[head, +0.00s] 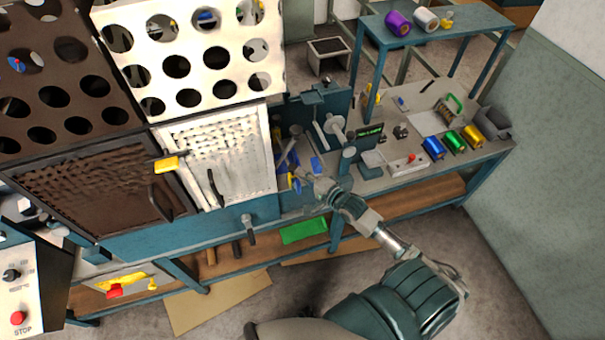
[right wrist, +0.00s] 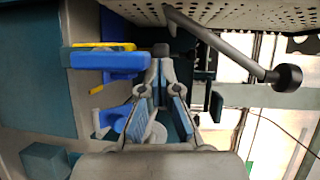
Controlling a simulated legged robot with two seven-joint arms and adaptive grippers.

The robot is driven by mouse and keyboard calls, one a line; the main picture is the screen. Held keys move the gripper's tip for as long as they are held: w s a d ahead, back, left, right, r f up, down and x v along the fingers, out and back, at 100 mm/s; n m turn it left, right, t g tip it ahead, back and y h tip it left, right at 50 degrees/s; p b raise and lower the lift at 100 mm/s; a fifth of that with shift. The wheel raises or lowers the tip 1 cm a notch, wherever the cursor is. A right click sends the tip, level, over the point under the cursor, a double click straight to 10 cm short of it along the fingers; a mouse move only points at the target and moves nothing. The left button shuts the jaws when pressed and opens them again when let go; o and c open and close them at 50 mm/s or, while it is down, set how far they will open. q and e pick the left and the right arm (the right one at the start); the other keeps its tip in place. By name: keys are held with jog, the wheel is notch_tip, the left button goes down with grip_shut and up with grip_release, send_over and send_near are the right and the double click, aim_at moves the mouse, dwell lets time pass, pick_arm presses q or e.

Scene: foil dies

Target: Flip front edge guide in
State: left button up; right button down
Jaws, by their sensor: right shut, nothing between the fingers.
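My right gripper (head: 306,178) reaches into the machine's opening from the lower right. In the right wrist view its fingers (right wrist: 161,52) are closed together at the tips with nothing between them. A blue block (right wrist: 110,62) with a yellow strip (right wrist: 104,45) lies just left of the fingertips; I cannot tell whether they touch. In the head view, small blue parts (head: 316,164) and a yellow part (head: 293,183) sit around the gripper. I cannot tell for sure which one is the front edge guide, as the gripper partly covers this area. My left gripper is not in view.
A grey bar with a black knob (right wrist: 285,77) crosses the upper right of the wrist view, near the fingers. White perforated guards (head: 222,150) stand left of the opening. Blue, green and gold foil rolls (head: 454,141) lie on the bench at right.

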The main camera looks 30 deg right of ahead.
jog(key=w, duration=0.2)
jog(key=w+d, duration=0.1)
jog(key=w, duration=0.2)
jog(key=shift+w+d, duration=0.2)
jog(key=shift+w, duration=0.05)
jog(key=shift+r, duration=0.1)
